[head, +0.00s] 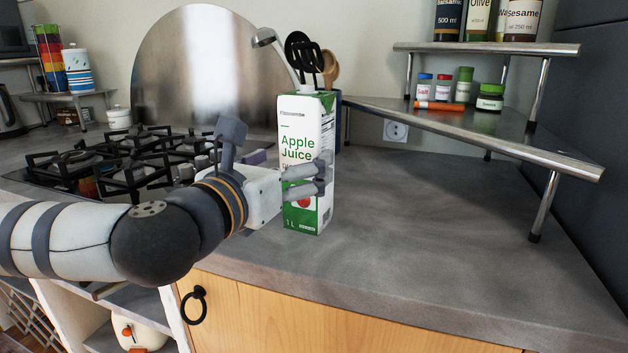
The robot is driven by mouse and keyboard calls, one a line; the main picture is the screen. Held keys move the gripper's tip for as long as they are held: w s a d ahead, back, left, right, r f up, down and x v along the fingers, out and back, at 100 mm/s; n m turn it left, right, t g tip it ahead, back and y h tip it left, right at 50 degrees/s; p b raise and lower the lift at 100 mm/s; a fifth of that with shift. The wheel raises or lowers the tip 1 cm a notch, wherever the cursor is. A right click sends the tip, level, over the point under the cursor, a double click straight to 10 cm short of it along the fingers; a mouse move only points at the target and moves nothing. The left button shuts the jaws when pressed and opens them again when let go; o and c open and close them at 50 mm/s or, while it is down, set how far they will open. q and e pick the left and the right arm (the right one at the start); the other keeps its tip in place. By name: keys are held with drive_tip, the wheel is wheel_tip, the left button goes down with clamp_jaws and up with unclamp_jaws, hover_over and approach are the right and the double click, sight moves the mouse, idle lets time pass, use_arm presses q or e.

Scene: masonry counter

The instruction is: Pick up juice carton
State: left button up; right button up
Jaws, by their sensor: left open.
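The juice carton (302,140) is white and green with "Apple Juice" on its front. It stands upright on the grey counter, in the middle of the head view. My left gripper (322,177) comes in from the left at the carton's lower half. Its grey fingers show in front of the carton's face, and they are open. I cannot tell whether they touch the carton. The fingers hide part of the label. My right gripper is not in view.
A holder with black utensils and a wooden spoon (331,68) stands right behind the carton. A gas hob (130,160) lies to the left. A metal shelf (470,125) with spice jars stands to the right. The counter (430,230) right of the carton is clear.

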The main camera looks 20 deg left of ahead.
use_arm(q)
drive_tip(key=w, duration=0.4)
drive_tip(key=w+d+r, duration=0.1)
drive_tip(key=w, duration=0.1)
clamp_jaws()
drive_tip(key=shift+r, duration=0.15)
